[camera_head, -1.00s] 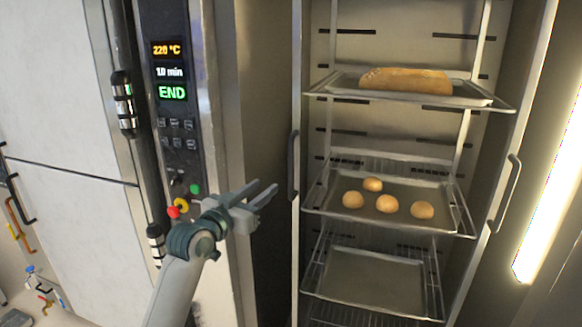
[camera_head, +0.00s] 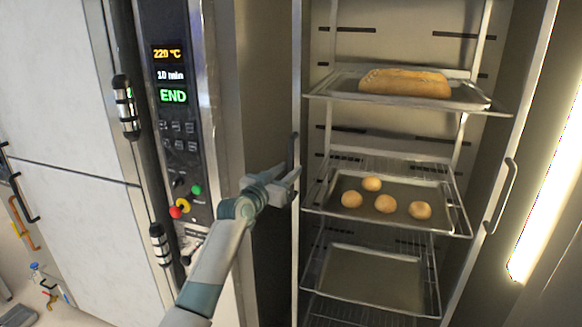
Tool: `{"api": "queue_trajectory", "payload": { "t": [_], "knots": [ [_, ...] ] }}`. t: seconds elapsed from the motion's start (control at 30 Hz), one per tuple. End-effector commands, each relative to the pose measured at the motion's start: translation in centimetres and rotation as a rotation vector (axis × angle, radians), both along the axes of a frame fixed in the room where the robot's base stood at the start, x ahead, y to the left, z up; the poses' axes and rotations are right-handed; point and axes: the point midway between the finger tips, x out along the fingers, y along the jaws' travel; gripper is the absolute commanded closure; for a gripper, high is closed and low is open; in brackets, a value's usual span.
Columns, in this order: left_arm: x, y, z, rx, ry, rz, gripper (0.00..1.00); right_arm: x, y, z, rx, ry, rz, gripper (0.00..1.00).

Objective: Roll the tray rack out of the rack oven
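The tray rack (camera_head: 299,240) stands upright inside the rack oven, a tall metal frame with trays on several levels. Its left black handle (camera_head: 292,153) is on the left post and its right handle (camera_head: 503,195) on the right post. My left gripper (camera_head: 294,177) is at the lower part of the left handle, fingers pointing towards it. The fingers look parted; whether they touch or straddle the handle is unclear. My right gripper is not in view.
The top tray holds a loaf (camera_head: 405,83), the middle tray several round buns (camera_head: 387,203), and the lower tray (camera_head: 375,280) looks empty. The oven's control panel (camera_head: 176,110) reads 220 °C, 10 min, END, left of the opening. A bright light strip (camera_head: 545,190) is at right.

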Motion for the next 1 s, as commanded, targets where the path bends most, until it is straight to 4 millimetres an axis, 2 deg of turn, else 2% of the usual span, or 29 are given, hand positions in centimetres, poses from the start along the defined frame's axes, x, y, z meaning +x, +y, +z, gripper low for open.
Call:
{"api": "queue_trajectory", "payload": {
  "t": [0.23,0.67,0.8,1.0],
  "knots": [
    [1.5,-0.9,0.0,0.0,0.001,0.0,0.67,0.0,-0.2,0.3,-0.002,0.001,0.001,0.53],
    [1.9,-1.1,0.0,0.0,0.0,0.001,0.67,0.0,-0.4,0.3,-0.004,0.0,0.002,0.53],
    [1.9,-1.1,0.0,0.001,0.0,0.001,0.98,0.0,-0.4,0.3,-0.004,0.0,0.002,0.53],
    [1.9,-1.0,0.0,0.001,0.0,0.001,1.0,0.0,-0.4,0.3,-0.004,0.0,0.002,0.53]
  ]
}}
